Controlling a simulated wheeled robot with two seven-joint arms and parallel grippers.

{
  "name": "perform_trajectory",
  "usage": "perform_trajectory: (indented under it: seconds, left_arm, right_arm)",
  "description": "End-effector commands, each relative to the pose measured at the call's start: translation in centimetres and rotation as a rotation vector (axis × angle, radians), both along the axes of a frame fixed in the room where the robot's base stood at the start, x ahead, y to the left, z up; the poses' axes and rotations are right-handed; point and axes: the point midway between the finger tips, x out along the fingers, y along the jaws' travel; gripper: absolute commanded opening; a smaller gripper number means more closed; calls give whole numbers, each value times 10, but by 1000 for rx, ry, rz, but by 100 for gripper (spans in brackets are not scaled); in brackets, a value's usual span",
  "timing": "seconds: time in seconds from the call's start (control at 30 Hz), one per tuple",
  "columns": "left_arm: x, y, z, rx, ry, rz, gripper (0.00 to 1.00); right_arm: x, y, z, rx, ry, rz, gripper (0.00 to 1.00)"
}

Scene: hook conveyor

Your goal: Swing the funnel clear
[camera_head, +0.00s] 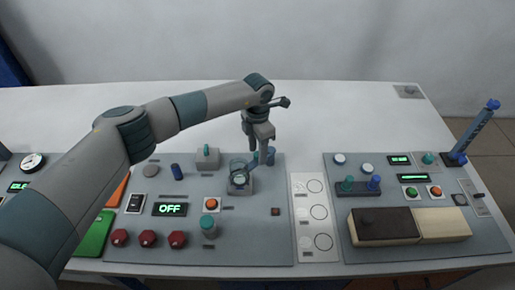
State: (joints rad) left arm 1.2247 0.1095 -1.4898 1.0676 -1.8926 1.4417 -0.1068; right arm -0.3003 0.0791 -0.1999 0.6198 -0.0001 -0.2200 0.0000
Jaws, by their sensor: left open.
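A ring-shaped, see-through piece that looks like the funnel (238,167) sits over a small grey base (240,187) on the left grey panel. A blue part (270,156) stands just right of it, and I cannot tell for sure whether it is the funnel's handle. My left gripper (262,146) points down with open jaws, right above and beside this blue part. The fingers partly hide it, and I cannot tell whether they touch it. My right gripper is out of view.
The left panel (270,240) carries an OFF display (170,209), red knobs (148,238) and a teal-topped knob (209,226). A white strip with circles (318,240) lies to the right. The right panel holds a dark and cream box (385,227) and a tilted blue lever (478,130).

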Motion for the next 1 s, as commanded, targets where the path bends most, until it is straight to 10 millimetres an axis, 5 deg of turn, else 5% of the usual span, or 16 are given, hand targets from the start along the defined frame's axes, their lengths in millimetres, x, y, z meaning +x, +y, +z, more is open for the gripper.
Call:
perform_trajectory:
  seconds: [0.4,0.6,1.0]
  left_arm:
    - [0,0,-8,1,0,0,41]
    - [0,0,-7,1,0,0,0]
    - [-1,-8,-9,0,-1,21,0]
  right_arm:
    - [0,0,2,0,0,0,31]
    - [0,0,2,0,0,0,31]
    - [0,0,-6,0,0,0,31]
